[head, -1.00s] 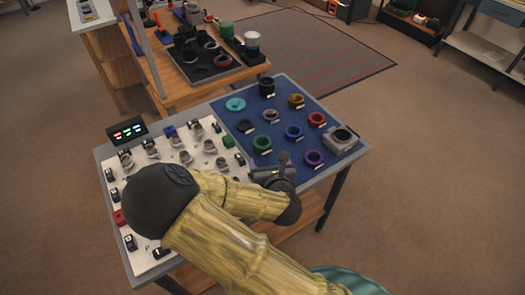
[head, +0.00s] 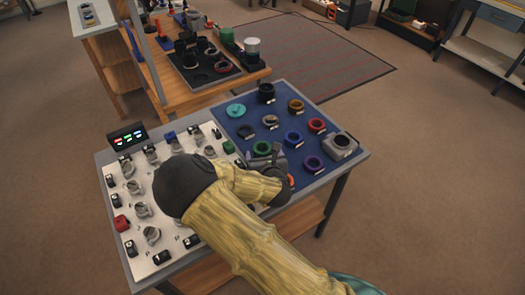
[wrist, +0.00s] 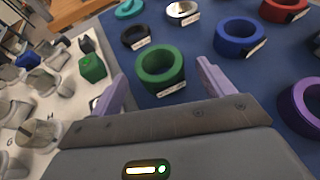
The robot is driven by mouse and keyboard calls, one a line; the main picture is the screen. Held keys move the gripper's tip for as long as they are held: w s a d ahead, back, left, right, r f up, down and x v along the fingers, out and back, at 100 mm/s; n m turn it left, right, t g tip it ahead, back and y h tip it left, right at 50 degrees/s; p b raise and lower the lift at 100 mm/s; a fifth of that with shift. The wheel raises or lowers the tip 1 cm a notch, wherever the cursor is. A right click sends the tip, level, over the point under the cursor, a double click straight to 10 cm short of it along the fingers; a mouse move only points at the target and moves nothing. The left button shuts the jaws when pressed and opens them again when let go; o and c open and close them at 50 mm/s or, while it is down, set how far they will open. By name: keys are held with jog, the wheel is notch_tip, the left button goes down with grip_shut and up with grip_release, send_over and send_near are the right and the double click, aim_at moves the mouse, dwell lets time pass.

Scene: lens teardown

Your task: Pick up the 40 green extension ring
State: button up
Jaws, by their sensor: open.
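The green ring (head: 262,147) lies on the blue mat (head: 235,125) with a small white label at its front edge; the number on it is too small to read. In the wrist view the green ring (wrist: 160,67) sits ahead of the gap between my fingertips, upper centre. My gripper (head: 270,160) is open and empty, just on the near side of the ring in the head view. In the wrist view its two pale purple fingers (wrist: 160,85) are spread on either side, apart from the ring.
A blue ring (wrist: 239,37) lies right of the green one, a purple ring (wrist: 304,103) nearer right, and a small black ring (wrist: 136,37) behind left. A green block (wrist: 92,67) stands left on the white board. Bare mat surrounds the green ring.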

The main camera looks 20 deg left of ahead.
aim_at(264, 154)
jog(key=shift+x, duration=1.6)
jog(key=c, duration=1.1)
jog(key=shift+r, duration=0.1)
notch_tip(264, 154, up, 10)
jog(key=shift+f, duration=0.1)
